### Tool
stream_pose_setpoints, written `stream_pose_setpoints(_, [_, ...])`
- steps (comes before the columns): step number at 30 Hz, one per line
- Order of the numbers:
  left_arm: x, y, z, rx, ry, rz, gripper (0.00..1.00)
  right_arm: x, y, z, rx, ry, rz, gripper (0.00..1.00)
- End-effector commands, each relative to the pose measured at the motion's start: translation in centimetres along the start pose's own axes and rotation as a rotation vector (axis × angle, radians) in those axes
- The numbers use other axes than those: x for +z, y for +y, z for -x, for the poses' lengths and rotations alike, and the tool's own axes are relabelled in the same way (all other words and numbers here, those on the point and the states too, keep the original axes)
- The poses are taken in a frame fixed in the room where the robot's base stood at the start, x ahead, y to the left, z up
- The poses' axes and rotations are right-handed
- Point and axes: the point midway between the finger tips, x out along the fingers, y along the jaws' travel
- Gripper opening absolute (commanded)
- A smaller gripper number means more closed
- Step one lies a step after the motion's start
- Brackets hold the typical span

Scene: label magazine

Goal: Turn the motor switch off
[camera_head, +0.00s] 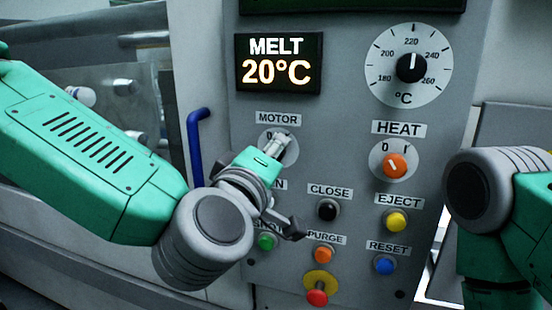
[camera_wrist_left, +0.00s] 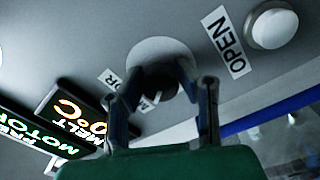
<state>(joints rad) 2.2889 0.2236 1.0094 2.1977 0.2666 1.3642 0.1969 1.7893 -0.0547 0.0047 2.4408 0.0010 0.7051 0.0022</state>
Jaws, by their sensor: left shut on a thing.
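The motor switch has a round pale plate (camera_head: 291,149) under the MOTOR label (camera_head: 278,119) on the grey panel. My left gripper (camera_head: 276,150) is at this switch and covers most of it in the head view. In the left wrist view the dark switch knob (camera_wrist_left: 158,82) sits on its round plate (camera_wrist_left: 160,48), between the fingertips of my left gripper (camera_wrist_left: 157,88). The gripper is shut on the knob. The knob's exact setting is hidden by the fingers. My right arm shows at the right edge, but its gripper is out of view.
The display (camera_head: 278,63) reads MELT 20°C. The temperature dial (camera_head: 410,66) and orange HEAT knob (camera_head: 396,166) are to the right. Black CLOSE (camera_head: 327,209), yellow EJECT (camera_head: 396,221) and other buttons lie below. A blue handle (camera_head: 194,145) stands left of the switch.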

Motion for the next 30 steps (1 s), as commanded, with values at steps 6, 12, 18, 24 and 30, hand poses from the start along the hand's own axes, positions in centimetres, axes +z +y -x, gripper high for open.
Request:
stream_pose_setpoints(6, [0.0, -0.3, 0.1, -0.006, 0.0, 0.018, 0.0, 0.0, 0.0, -0.1, 0.0, 0.0, 0.0, 0.4])
stream_pose_setpoints(12, [-0.1, -0.3, 0.1, -0.006, 0.0, 0.018, 0.0, 0.0, 0.0, -0.1, 0.0, 0.0, 0.0, 0.4])
stream_pose_setpoints(18, [-0.1, -0.3, 0.1, -0.005, 0.0, 0.017, 0.49, 0.0, 0.0, -0.1, 0.0, 0.0, 0.0, 0.4])
stream_pose_setpoints(24, [0.0, -0.1, 0.1, -0.003, 0.0, 0.016, 0.49, 0.0, 0.0, -0.1, 0.0, 0.0, 0.0, 0.4])
stream_pose_setpoints(30, [0.1, 0.0, 1.2, -0.002, -0.003, 0.014, 0.49, 0.2, 0.0, 0.0, 0.0, 0.002, 0.0, 0.4])
